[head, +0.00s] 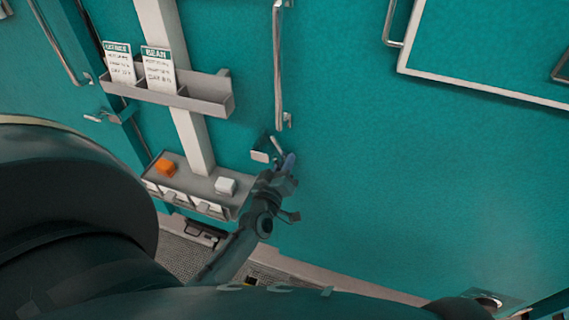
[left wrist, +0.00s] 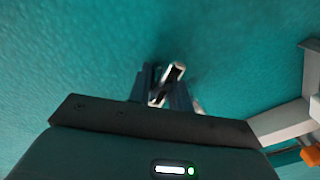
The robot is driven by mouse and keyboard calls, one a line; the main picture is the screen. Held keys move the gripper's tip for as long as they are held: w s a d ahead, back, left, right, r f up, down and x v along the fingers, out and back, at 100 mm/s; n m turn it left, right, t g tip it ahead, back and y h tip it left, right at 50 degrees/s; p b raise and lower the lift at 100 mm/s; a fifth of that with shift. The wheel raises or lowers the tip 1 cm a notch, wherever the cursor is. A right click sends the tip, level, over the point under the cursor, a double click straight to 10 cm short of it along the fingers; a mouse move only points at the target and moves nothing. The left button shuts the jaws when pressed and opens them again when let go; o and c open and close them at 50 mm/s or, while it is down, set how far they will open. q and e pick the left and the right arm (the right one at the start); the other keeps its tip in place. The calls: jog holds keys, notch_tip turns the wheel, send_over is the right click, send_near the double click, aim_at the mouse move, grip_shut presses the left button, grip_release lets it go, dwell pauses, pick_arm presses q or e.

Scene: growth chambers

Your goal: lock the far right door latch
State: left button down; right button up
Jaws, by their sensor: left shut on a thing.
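The latch (head: 261,155) is a small light metal piece on the big teal door (head: 400,180), below the long vertical door handle (head: 278,65). My left gripper (head: 287,166) reaches up to it from below, and its blue-tipped fingers are at the latch lever. In the left wrist view, the fingers of my left gripper (left wrist: 166,88) are shut on the light metal lever (left wrist: 173,77), which stands tilted between them. The fingers hide part of the latch in the head view. My right gripper is not in view.
Left of the latch, a white post carries a grey card holder (head: 205,95) with two cards. The door to the right of my gripper is clear.

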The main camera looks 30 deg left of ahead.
pick_arm(q)
jog(key=n, duration=0.2)
jog(key=shift+n, duration=0.4)
jog(key=n+b, duration=0.1)
jog(key=n, duration=0.3)
jog(key=n+b, duration=0.1)
jog(key=n, duration=0.3)
jog(key=shift+n, duration=0.6)
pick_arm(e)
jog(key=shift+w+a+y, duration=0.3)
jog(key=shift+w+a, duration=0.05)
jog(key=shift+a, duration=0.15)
pick_arm(q)
jog(key=shift+b, duration=0.3)
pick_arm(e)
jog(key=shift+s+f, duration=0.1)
pick_arm(q)
jog(key=c, duration=1.3)
grip_release()
